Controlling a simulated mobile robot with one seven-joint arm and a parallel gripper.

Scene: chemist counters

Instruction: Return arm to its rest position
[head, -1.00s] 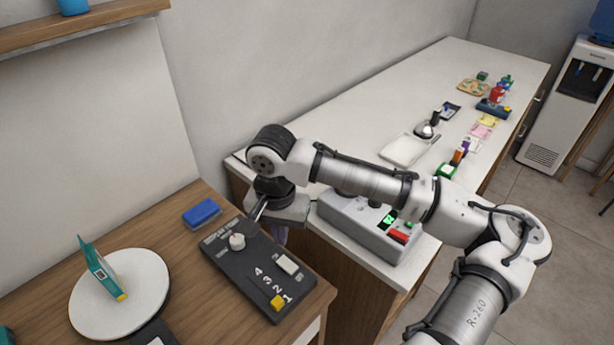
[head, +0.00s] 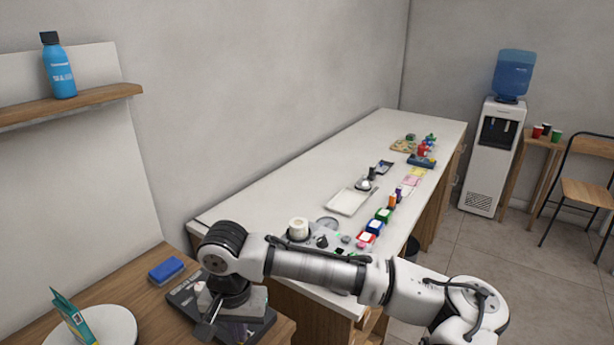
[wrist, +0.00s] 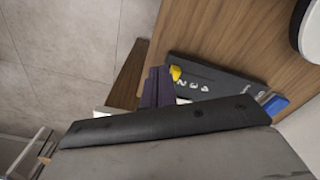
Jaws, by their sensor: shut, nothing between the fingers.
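My arm reaches across the lower part of the head view, bent at a black-and-white joint. My gripper (head: 238,331) hangs low at the wooden counter's front, in front of a black panel (head: 183,297) that it mostly hides. Its purple-grey fingers also show in the wrist view (wrist: 155,88), together and empty. In the wrist view the panel (wrist: 222,84) shows white numbers and a yellow knob (wrist: 175,72). I cannot judge the exact gap between fingers and panel.
A blue block (head: 166,270) and a white round plate (head: 118,328) with a teal packet (head: 73,318) are on the wooden counter. A long white counter (head: 290,190) behind my arm holds a grey device, a tray (head: 350,202) and several small items. Open floor (head: 500,260) lies right.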

